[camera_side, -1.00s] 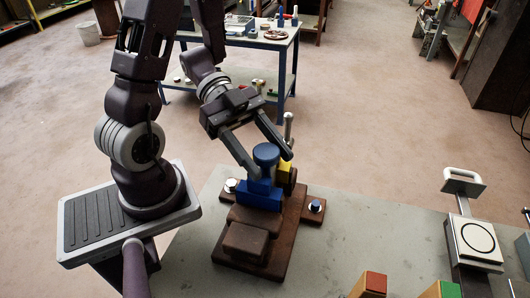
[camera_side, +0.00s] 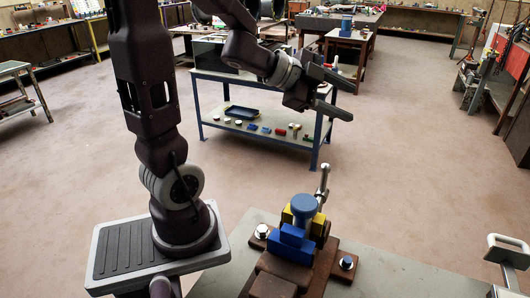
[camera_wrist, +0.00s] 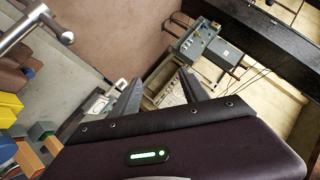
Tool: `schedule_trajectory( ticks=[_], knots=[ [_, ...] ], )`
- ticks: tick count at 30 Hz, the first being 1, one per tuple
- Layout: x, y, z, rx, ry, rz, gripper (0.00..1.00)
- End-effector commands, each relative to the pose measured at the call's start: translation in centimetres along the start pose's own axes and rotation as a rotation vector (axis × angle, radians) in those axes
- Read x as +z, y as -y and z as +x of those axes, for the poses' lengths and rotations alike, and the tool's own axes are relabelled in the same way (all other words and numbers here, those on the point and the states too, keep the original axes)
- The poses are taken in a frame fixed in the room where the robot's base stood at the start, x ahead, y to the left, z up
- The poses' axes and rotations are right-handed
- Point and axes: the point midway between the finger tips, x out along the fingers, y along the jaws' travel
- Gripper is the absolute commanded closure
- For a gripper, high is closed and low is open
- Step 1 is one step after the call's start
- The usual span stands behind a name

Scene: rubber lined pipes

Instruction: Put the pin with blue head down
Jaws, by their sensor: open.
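A blue rounded part at that view's lower left edge may be the pin head.
A metal lever (camera_side: 323,180) with a ball end rises behind the pin. Silver-topped studs (camera_side: 347,262) flank the fixture. A device with a white handle (camera_side: 507,250) stands at the right of the grey bench. A blue-legged table (camera_side: 255,105) stands behind. Air around my gripper looks clear.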

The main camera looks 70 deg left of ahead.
Motion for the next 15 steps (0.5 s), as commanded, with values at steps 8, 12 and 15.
schedule_trajectory(
  ticks=[8, 12, 15],
  knots=[
    [-0.8, -7.5, -11.1, -0.174, 0.504, -0.695, 0.48],
    [-2.5, -15.5, -15.0, 0.060, 0.609, -0.862, 0.48],
    [-3.1, -17.5, -16.1, 0.130, 0.634, -0.893, 0.48]
  ],
)
